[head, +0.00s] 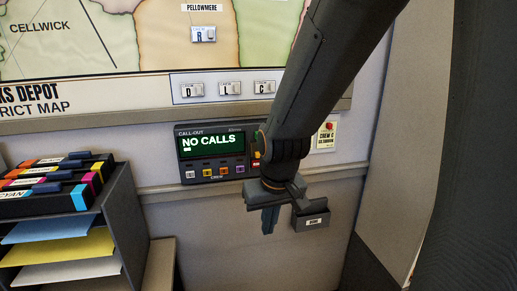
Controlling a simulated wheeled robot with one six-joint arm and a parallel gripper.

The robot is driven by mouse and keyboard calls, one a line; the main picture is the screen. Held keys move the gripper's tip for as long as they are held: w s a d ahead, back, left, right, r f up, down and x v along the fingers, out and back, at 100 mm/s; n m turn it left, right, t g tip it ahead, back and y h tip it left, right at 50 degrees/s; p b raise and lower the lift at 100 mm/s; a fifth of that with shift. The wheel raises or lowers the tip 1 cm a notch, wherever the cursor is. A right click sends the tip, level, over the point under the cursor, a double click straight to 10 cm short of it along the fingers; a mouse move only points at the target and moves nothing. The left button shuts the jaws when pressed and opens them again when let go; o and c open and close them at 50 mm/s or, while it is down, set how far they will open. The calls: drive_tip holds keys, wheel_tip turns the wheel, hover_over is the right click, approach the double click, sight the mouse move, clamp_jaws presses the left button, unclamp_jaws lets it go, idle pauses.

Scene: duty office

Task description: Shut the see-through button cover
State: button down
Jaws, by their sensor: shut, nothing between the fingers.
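The grey call-out unit (212,173) is on the wall left of my arm, and its green screen reads "NO CALLS". A row of small coloured buttons runs along its lower front. Its right end is partly behind my arm, where small yellow and red parts show. I cannot make out a see-through cover; it may be hidden behind my arm or too small to tell. My gripper (270,219) points down, shut and empty, below and to the right of the unit, apart from its buttons in the picture.
The district map (110,35) is above.

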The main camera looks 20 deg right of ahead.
drive_tip(key=w+d+r+m+t+h+p, duration=0.1)
drive_tip(key=w+d+r+t, duration=0.2)
drive_tip(key=w+r, duration=0.65)
drive_tip(key=w+d+r+t+p, duration=0.1)
drive_tip(key=w+d+r+t, duration=0.15)
drive_tip(key=w+r, duration=0.65)
drive_tip(key=p, duration=0.3)
hover_over(257, 152)
drive_tip(key=s, duration=0.4)
drive_tip(key=shift+t, duration=0.25)
drive_tip(key=f, duration=0.4)
drive_tip(key=shift+w+a, duration=0.2)
drive_tip(key=shift+w, duration=0.05)
wheel_tip(257, 152, down, 3)
drive_tip(key=shift+r, duration=0.2)
drive_tip(key=shift+w+f+p, duration=0.1)
drive_tip(key=shift+f+p, duration=0.25)
drive_tip(key=shift+f, duration=0.5)
